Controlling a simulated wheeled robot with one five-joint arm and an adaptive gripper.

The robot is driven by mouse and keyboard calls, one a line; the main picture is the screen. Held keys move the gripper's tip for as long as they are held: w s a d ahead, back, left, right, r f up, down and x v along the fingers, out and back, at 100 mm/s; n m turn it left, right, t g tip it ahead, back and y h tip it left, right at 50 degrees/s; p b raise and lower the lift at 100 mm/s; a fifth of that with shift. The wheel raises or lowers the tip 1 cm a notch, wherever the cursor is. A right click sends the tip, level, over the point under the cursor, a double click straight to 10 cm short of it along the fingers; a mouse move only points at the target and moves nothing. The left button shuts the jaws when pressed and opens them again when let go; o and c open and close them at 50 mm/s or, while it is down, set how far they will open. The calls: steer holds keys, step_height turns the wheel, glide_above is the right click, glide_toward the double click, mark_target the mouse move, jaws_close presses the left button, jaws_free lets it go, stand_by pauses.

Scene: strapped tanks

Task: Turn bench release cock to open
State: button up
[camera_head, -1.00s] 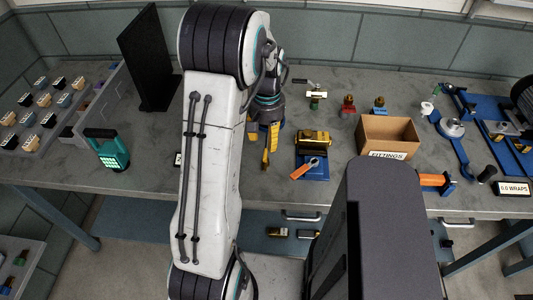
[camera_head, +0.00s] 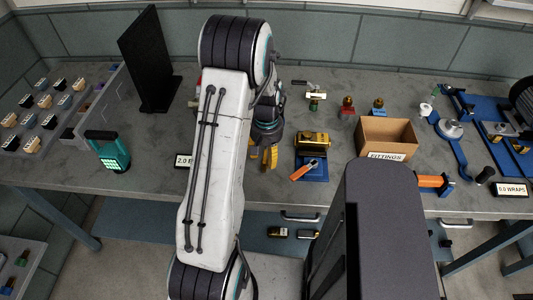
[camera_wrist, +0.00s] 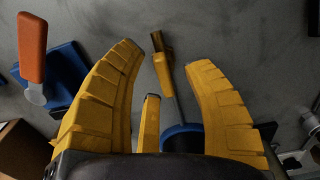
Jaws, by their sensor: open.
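My gripper (camera_head: 266,158) hangs over the bench in front of my arm link, fingers open. In the wrist view, its yellow fingers (camera_wrist: 165,85) spread around a brass-coloured piece (camera_wrist: 162,72) with a grey stem leading to a round blue base (camera_wrist: 183,137). I cannot tell for sure that this is the release cock; nothing shows it gripped. In the head view it is hidden behind my arm and gripper. To the right of the gripper, a brass block (camera_head: 313,143) sits on a blue base (camera_head: 316,173) with an orange-handled lever (camera_head: 303,171); the handle also shows in the wrist view (camera_wrist: 33,48).
A teal device (camera_head: 110,150) and a black panel (camera_head: 150,60) stand left.

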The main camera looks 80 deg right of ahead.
steer(key=shift+c, duration=0.4)
jaws_close()
steer(key=shift+n, duration=0.3)
steer(key=n+b, duration=0.2)
steer(key=shift+d+f+n, duration=0.1)
steer(key=shift+n, duration=0.2)
steer(key=n+b, duration=0.2)
steer(key=n, duration=0.3)
steer(key=shift+w+n+b, duration=0.1)
steer(key=shift+n+b, duration=0.2)
steer(key=n+b, duration=0.1)
steer(key=n, duration=0.3)
steer(key=shift+w+d, duration=0.1)
steer(key=n+b, duration=0.1)
steer(key=n, duration=0.4)
steer(key=shift+w, duration=0.1)
steer(key=shift+b, duration=0.3)
